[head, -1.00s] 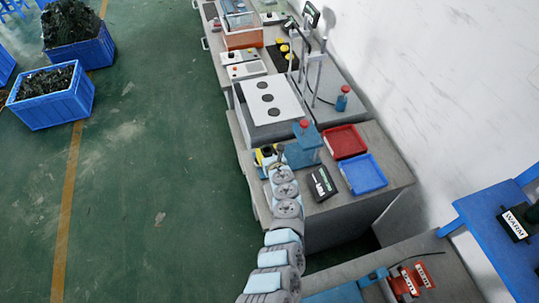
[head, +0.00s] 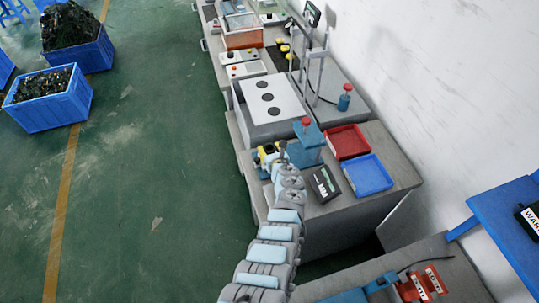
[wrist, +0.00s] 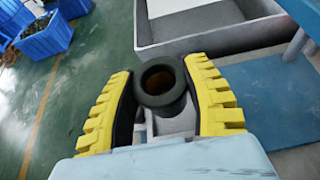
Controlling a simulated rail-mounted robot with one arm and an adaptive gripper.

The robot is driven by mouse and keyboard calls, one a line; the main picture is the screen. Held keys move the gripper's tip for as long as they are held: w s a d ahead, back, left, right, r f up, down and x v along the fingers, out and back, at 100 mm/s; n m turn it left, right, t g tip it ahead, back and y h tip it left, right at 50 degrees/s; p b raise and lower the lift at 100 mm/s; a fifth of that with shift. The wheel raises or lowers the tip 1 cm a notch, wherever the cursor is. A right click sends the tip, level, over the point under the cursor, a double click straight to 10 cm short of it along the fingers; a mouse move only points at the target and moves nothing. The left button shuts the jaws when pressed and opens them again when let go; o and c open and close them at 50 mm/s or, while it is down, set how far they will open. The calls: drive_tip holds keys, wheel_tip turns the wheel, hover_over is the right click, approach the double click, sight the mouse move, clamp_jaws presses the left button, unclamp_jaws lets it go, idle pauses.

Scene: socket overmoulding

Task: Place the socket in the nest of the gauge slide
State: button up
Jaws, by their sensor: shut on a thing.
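The socket (wrist: 160,80) is a dark, hollow, round piece with a brownish inside, its open end facing the wrist camera. My gripper (wrist: 162,72) is shut on it, with a yellow ribbed finger on each side. In the head view my gripper (head: 267,156) is at the left edge of the bench, left of the blue gauge (head: 306,150) with a red knob; the socket is not clear there. In the wrist view a pale grey part shows below the socket, partly hidden by it. I cannot make out the slide's nest or whether the socket touches it.
A grey box with a white top and three dark holes (head: 268,98) stands behind the gauge. A black display unit (head: 324,184), a red tray (head: 347,142) and a blue tray (head: 366,175) lie on the bench to the right. Open floor lies left of the bench.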

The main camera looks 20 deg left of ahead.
sight(269, 153)
drive_tip(key=shift+w+f+b, duration=0.3)
drive_tip(key=shift+f+b, duration=0.05)
drive_tip(key=shift+b, duration=0.05)
drive_tip(key=shift+a+f+b, duration=0.1)
drive_tip(key=shift+f+b, duration=0.9)
drive_tip(key=shift+f, duration=0.35)
drive_tip(key=shift+f, duration=0.2)
drive_tip(key=o, duration=1.1)
